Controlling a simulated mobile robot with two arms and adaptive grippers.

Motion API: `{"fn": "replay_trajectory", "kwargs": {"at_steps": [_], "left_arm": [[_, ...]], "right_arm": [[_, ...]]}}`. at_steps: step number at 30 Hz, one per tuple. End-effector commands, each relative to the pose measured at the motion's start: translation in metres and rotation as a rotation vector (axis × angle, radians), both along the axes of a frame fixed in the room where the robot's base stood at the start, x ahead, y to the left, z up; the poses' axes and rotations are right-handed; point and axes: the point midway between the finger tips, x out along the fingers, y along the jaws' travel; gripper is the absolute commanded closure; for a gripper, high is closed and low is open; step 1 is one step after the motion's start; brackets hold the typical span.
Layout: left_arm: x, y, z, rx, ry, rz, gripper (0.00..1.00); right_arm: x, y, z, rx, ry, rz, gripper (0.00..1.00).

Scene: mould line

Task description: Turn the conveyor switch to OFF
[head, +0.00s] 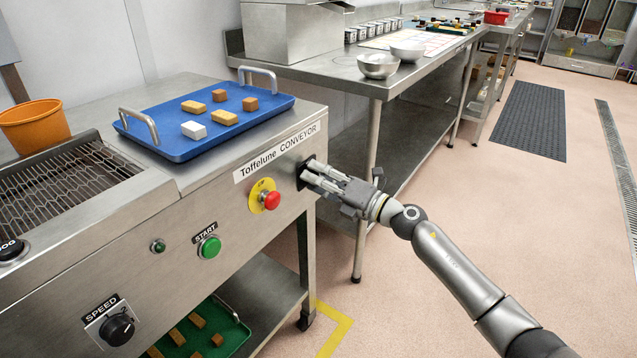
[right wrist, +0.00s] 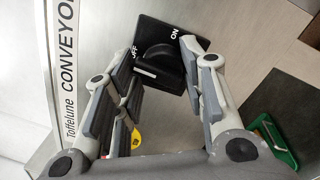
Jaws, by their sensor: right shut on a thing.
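The conveyor switch (right wrist: 160,62) is a black plate with a black knob and white OFF and ON labels, in the right wrist view. A white mark shows on the knob's lower left, nearer the OFF label than the ON label; I cannot tell exactly where it points. My right gripper (head: 308,176) is at the switch on the conveyor's front panel, its fingers on either side of the knob and shut on it. In the head view the fingers hide most of the switch. It also shows in the right wrist view (right wrist: 165,85). My left gripper is not in view.
A red stop button (head: 271,200) on a yellow plate sits just left of my right gripper. A green START button (head: 209,247) and a SPEED knob (head: 117,328) are farther left. A blue tray (head: 165,150) with several blocks lies on the conveyor's top. A steel table (head: 440,66) stands behind.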

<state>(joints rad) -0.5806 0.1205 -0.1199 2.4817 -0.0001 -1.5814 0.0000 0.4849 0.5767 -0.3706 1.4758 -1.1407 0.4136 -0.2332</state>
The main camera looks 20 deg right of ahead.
Motion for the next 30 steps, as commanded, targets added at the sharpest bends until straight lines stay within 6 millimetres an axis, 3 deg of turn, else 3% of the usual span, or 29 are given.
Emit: {"fn": "replay_trajectory", "kwargs": {"at_steps": [1,21,22,24,30], "left_arm": [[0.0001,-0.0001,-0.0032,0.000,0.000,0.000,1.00],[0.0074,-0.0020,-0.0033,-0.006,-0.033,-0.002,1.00],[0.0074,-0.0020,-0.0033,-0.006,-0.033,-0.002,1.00],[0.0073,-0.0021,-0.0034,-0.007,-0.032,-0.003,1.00],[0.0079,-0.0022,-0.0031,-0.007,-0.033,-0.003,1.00]], "right_arm": [[-0.0016,0.0013,-0.0119,-0.020,0.007,0.005,0.86],[-0.0012,0.0003,-0.0108,-0.060,-0.024,0.003,0.86],[-0.0012,0.0003,-0.0108,-0.060,-0.024,0.003,0.58],[-0.0011,0.0003,-0.0103,-0.060,-0.025,0.003,0.49],[-0.0006,-0.0002,-0.0064,-0.056,-0.031,0.001,0.46]]}}
